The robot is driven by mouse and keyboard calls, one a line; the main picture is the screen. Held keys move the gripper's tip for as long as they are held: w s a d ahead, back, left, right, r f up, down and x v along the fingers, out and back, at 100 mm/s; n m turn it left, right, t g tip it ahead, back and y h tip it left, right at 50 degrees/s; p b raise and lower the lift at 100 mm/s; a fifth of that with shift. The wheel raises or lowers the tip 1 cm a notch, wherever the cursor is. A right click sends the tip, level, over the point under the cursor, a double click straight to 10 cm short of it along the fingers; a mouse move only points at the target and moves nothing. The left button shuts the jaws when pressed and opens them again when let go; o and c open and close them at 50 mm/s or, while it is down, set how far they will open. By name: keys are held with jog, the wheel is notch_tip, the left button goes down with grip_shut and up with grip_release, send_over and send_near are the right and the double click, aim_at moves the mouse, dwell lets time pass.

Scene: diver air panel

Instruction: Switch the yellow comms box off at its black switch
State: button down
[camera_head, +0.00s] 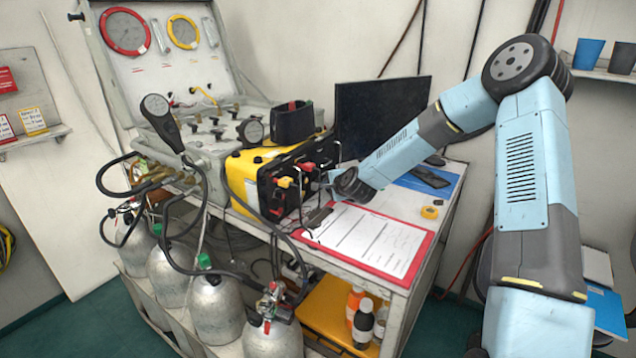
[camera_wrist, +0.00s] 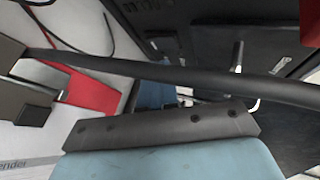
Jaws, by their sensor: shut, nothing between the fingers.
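The yellow comms box (camera_head: 240,180) stands on the bench in the middle of the head view, its black front panel (camera_head: 266,190) facing right. Red and yellow plugs (camera_head: 284,183) and cables crowd that panel. I cannot make out the black switch in either view. My gripper (camera_head: 331,183) is shut and empty, close to the right of the panel; its fingertips are small, and I cannot tell whether they touch anything. In the wrist view a dark panel (camera_wrist: 285,120) with a bright metal handle (camera_wrist: 237,58) shows at the right.
A red clipboard (camera_head: 418,252) with a white sheet lies below my wrist. A yellow tape roll (camera_head: 430,212) lies beside it. A dark monitor (camera_head: 383,105) stands behind. Hoses and cylinders (camera_head: 215,310) fill the front left.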

jog(key=shift+s+d, duration=0.1)
jog(key=shift+s+d+f, duration=0.15)
jog(key=shift+s+d, duration=0.5)
jog(key=shift+d, duration=0.35)
jog(key=shift+s+d+f, duration=0.15)
jog(key=shift+s+d, duration=0.5)
jog(key=shift+d, duration=0.35)
jog(key=shift+s+r+n, duration=0.3)
jog(key=s+d+r+n+g+h, duration=0.2)
jog(key=s+d+r+n, duration=0.3)
jog(key=s+r, duration=0.55)
jog(key=s+d+r+n+g+h, duration=0.25)
jog(key=s+d+r+n, duration=0.25)
jog(key=s+r, duration=0.55)
jog(key=s+d+r+n, duration=0.1)
jog(key=s+d+r, duration=0.1)
jog(key=s, duration=1)
jog(key=s+d+r+n+g, duration=0.1)
jog(key=s+d+r, duration=0.2)
jog(key=s, duration=0.9)
jog(key=shift+d+r+h, duration=0.2)
jog(key=shift+d+h, duration=0.15)
jog(key=shift+d, duration=0.2)
